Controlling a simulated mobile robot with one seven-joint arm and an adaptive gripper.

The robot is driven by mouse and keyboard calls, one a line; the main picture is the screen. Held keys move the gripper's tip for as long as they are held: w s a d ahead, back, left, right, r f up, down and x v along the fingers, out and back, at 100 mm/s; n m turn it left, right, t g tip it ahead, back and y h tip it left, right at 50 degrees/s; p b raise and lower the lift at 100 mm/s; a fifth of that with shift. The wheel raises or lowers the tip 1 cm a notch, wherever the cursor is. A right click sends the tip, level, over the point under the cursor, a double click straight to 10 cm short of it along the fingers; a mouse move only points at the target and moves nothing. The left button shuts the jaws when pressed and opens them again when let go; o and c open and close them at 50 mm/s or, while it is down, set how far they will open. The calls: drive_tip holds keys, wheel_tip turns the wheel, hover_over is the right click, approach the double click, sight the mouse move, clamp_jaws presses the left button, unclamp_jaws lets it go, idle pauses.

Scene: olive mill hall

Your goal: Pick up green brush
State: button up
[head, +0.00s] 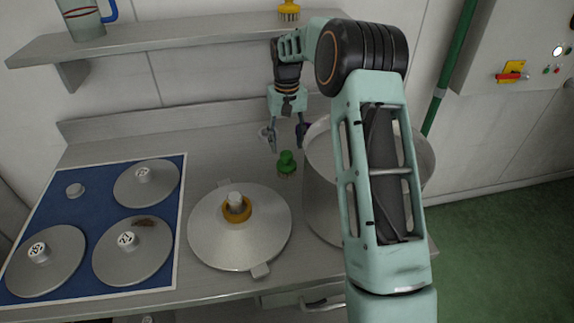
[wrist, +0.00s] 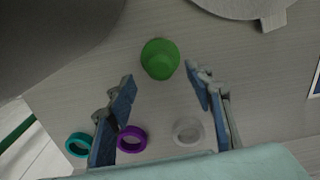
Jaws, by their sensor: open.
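The green brush (head: 287,161) stands on the steel worktop between the lidded round pan and the big pot, its bristles partly visible below the green handle. In the wrist view the brush (wrist: 160,58) is seen from above, just beyond the fingertips and roughly centred between them. My gripper (head: 287,146) is open and empty, pointing down above the worktop behind the brush. Its two blue-padded fingers also show in the wrist view (wrist: 162,82), apart from the brush.
The big steel pot (head: 320,205) stands close on the right, and a round lid (head: 240,255) at front left. Purple (wrist: 131,139), teal (wrist: 79,145) and clear (wrist: 188,131) rings lie near the fingers. A shelf (head: 170,38) above holds a yellow brush (head: 289,10). A blue mat (head: 75,215) carries several discs.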

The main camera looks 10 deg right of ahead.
sight(286, 152)
wheel_tip(286, 152, down, 5)
drive_tip(key=shift+s+a+f+p, duration=0.1)
drive_tip(key=shift+p, duration=0.35)
drive_tip(key=shift+c, duration=0.3)
clamp_jaws()
